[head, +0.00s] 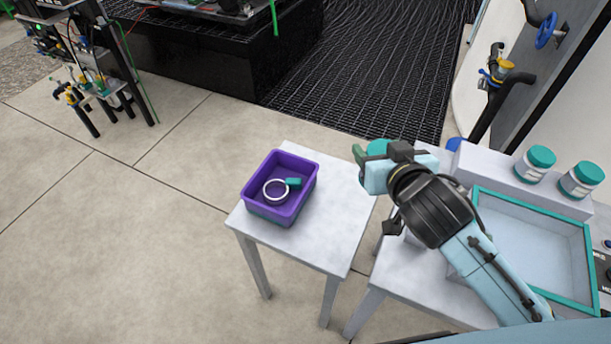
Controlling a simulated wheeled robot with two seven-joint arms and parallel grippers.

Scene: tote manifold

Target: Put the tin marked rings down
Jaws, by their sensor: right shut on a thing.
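My right gripper (366,166) is above the gap between the small white table (335,215) and the white bench at the right. It is shut on a tin, of which only a teal lid (378,146) shows past the fingers. Its label is hidden, so I cannot read a mark. Two more tins, white with teal lids, stand on the raised white ledge at the right: one tin (535,165) and another beside it (581,180). Their label words are too small to read. My left gripper is out of view.
A purple tote (249,207) on the small table holds a white ring (276,191) and a small teal piece (293,183). The tabletop right of the tote is clear. A teal-rimmed tray (540,298) is on the right bench. Pipes (490,100) stand behind.

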